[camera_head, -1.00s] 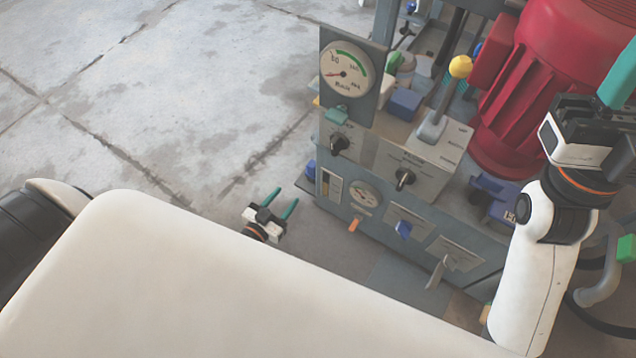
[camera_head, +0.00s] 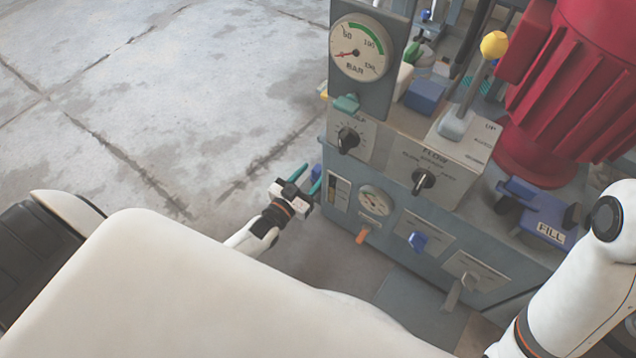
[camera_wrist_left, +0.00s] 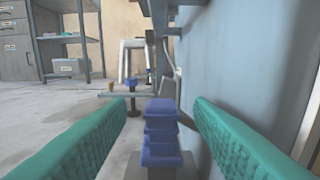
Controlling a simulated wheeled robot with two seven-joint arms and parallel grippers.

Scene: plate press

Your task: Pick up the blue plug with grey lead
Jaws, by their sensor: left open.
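The blue plug (camera_wrist_left: 162,135) shows in the left wrist view as a stepped blue block between my fingers, close to the side wall of the grey cabinet, with grey below it. In the head view a small blue piece (camera_head: 316,172) at the cabinet's left side appears to be the same plug, partly hidden by a finger. My left gripper (camera_head: 307,177) is open, its teal fingers beside the plug. The left wrist view shows both fingers (camera_wrist_left: 165,108) apart, with no clear contact on the plug. My right gripper is out of view; only part of its arm shows.
The grey control cabinet (camera_head: 395,240) has a pressure gauge (camera_head: 360,48), knobs and a yellow-topped lever (camera_head: 494,44). In the left wrist view, shelves (camera_wrist_left: 70,40) stand far back. The floor left of the cabinet is clear.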

